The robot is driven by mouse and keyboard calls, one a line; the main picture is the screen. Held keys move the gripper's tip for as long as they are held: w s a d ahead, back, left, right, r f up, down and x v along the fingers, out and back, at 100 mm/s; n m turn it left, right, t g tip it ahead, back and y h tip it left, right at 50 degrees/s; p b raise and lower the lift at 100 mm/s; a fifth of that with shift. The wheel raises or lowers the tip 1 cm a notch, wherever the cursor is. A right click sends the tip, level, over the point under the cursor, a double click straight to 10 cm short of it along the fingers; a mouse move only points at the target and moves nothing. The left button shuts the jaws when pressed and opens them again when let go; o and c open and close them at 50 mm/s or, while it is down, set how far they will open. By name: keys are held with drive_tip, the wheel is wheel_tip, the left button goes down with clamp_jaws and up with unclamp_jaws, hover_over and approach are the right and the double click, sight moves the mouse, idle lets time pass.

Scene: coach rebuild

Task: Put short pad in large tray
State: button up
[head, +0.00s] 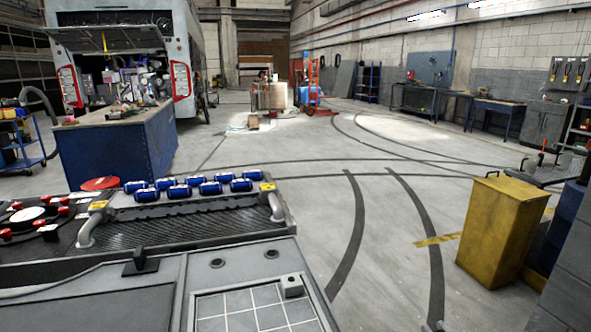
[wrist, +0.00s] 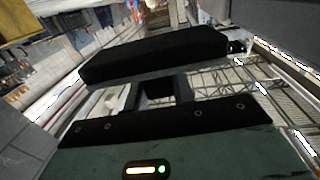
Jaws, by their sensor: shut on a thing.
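In the wrist view, a long black block, which I take for the short pad (wrist: 155,52), lies across the front of my gripper (wrist: 158,86). My gripper is shut on it; its fingertips are partly hidden behind the black block. The pad is held clear, with the workshop behind it. My gripper and the pad do not show in the head view. I cannot make out a large tray in either view.
A blue workbench (head: 118,150) with clutter on top stands at the left, before a white coach (head: 185,35). A yellow bin (head: 502,230) stands at the right. A red hand truck (head: 311,85) is farther back. The grey floor between is open.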

drive_tip(key=s+f+m+h, duration=0.1)
drive_tip(key=d+h, duration=0.1)
drive_tip(key=shift+s+d+f+m+h+p, duration=0.1)
drive_tip(key=shift+s+f+m+h+p, duration=0.25)
drive_tip(key=shift+m+h+p, duration=0.05)
drive_tip(key=shift+s+f, duration=0.15)
drive_tip(key=shift+f, duration=0.05)
